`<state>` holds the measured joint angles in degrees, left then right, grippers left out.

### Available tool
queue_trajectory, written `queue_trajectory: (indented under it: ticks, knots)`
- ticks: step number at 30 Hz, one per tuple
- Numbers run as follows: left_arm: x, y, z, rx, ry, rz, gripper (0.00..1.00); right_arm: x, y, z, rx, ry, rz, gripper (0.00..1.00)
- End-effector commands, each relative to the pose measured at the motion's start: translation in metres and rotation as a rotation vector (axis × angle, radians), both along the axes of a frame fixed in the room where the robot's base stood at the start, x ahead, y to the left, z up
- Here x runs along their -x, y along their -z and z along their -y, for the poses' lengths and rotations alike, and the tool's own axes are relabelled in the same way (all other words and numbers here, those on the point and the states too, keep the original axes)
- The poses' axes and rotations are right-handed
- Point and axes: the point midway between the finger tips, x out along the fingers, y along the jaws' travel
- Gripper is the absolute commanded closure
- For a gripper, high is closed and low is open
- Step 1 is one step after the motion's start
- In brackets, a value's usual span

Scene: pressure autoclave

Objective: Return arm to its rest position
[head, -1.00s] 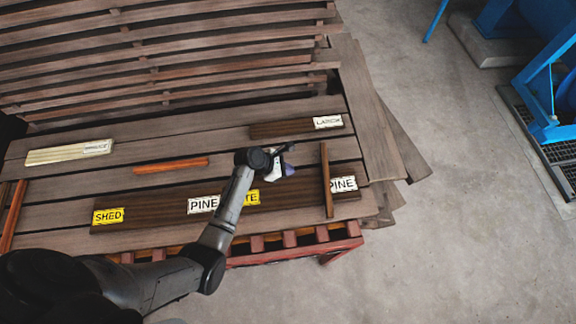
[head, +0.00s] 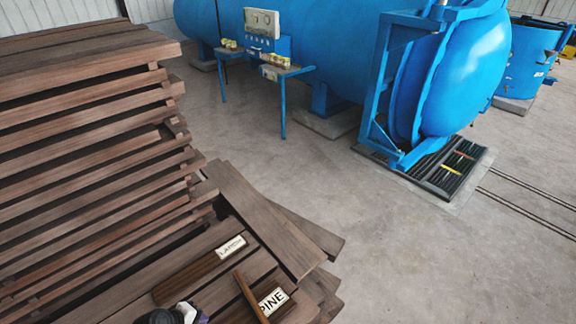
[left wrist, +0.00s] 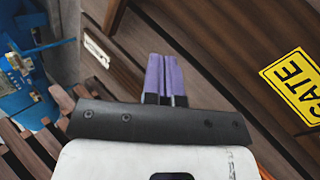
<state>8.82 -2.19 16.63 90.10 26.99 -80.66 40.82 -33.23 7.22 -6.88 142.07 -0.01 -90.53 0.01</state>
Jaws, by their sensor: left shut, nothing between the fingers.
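My left gripper (head: 186,313) shows only in part at the bottom edge of the head view, above the planks. In the left wrist view its purple fingers (left wrist: 166,76) are together with nothing between them. They are over dark boards, and I cannot tell how far above. Most of my left arm is out of the head view. My right gripper is in neither view.
A stack of slatted timber (head: 90,150) fills the left. Boards with a LARCH label (head: 231,247) and a PINE label (head: 272,301) lie near my left gripper. A blue autoclave (head: 455,75) stands behind. Concrete floor (head: 420,255) is clear at right.

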Motion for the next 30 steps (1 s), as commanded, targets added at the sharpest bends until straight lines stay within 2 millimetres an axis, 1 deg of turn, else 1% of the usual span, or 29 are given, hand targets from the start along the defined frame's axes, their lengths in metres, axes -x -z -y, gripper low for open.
queue_trajectory:
  ticks: [1, 2, 3, 5, 6, 8, 9, 11, 13, 15, 17, 18, 20, 21, 24, 25, 27, 30]
  knots:
    - [-0.003, -0.02, -0.003, -0.109, 0.111, 0.079, 1.0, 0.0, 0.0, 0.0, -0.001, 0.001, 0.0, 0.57]
    - [-0.004, -0.033, -0.004, -0.181, 0.184, 0.126, 1.0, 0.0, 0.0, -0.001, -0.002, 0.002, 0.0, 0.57]
    - [-0.006, -0.052, -0.007, -0.285, 0.28, 0.189, 1.0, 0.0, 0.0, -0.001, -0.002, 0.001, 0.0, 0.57]
    - [-0.002, -0.082, -0.01, -0.454, 0.426, 0.274, 1.0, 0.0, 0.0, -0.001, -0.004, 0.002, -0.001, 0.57]
    - [0.006, -0.098, -0.01, -0.559, 0.512, 0.312, 1.0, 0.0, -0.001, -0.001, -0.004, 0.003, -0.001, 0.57]
    - [0.024, -0.117, -0.009, -0.696, 0.617, 0.35, 1.0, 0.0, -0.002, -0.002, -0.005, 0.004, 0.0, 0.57]
    - [0.038, -0.128, -0.007, -0.773, 0.672, 0.363, 1.0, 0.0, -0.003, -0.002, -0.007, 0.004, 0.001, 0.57]
    - [0.065, -0.14, -0.002, -0.861, 0.727, 0.373, 1.0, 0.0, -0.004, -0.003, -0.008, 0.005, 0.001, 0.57]
    - [0.102, -0.15, 0.006, -0.924, 0.763, 0.374, 1.0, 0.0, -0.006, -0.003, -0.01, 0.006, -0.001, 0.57]
    - [0.137, -0.153, 0.017, -0.951, 0.807, 0.377, 1.0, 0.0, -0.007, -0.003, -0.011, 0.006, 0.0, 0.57]
    - [0.164, -0.149, 0.025, -0.944, 0.849, 0.369, 1.0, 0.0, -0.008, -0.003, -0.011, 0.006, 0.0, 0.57]
    - [0.181, -0.142, 0.031, -0.927, 0.881, 0.356, 1.0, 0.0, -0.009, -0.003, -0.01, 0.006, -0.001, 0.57]
    - [0.203, -0.13, 0.035, -0.903, 0.923, 0.321, 1.0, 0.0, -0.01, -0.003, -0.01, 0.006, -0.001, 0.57]
    - [0.217, -0.12, 0.037, -0.883, 0.95, 0.291, 1.0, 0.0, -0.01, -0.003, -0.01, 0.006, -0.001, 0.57]
    - [0.246, -0.103, 0.038, -0.849, 0.992, 0.229, 1.0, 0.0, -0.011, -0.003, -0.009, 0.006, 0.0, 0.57]
    - [0.253, -0.099, 0.037, -0.842, 1.0, 0.214, 1.0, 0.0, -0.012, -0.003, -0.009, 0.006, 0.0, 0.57]
    - [0.266, -0.093, 0.036, -0.827, 1.014, 0.185, 1.0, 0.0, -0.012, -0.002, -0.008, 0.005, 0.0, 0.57]
    - [0.277, -0.087, 0.036, -0.812, 1.025, 0.16, 1.0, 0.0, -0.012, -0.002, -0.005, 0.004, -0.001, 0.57]
